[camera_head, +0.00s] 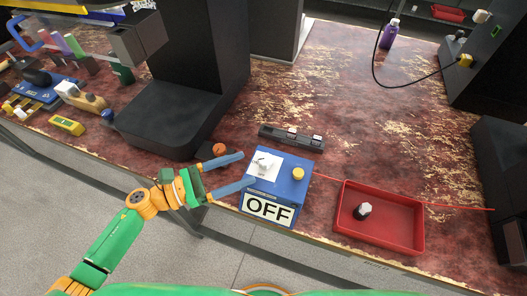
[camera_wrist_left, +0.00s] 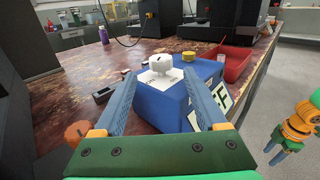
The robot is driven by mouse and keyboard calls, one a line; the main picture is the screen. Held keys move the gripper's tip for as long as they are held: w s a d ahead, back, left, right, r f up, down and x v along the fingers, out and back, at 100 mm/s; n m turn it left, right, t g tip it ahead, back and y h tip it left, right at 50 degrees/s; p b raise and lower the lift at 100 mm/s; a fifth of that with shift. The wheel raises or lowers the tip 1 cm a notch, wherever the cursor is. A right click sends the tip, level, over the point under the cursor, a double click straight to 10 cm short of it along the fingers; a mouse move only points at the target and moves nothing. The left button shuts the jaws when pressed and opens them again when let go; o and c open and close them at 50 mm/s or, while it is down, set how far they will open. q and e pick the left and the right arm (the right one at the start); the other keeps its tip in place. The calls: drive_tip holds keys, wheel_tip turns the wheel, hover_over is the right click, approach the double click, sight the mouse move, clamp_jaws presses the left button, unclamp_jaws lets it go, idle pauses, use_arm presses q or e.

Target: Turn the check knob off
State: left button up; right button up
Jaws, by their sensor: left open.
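The check knob (camera_head: 264,162) is white and sits on a pale label on top of a blue box (camera_head: 291,184) near the table's front edge. The box's front bears a sign (camera_head: 268,209) reading OFF. A yellow knob (camera_head: 298,174) is beside it on the right. My left gripper (camera_head: 243,166) is open and empty, its two blue fingers pointing at the box from the left. In the left wrist view the white knob (camera_wrist_left: 159,62) stands ahead, between and beyond the fingertips (camera_wrist_left: 160,84). Contact with the box cannot be told.
A dark bar (camera_head: 290,137) lies behind the box. An orange knob (camera_head: 219,149) is by the black machine (camera_head: 165,120) at left. The table behind is mostly clear.

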sight(258, 163)
use_arm(q)
drive_tip(key=shift+g, duration=0.3)
drive_tip(key=x, duration=0.2)
drive_tip(key=p+x, duration=0.1)
drive_tip(key=x, duration=0.1)
drive_tip(key=p+x, duration=0.1)
drive_tip(key=x, duration=0.2)
drive_tip(key=shift+r, duration=0.25)
drive_tip(key=shift+a, duration=0.1)
clamp_jaws()
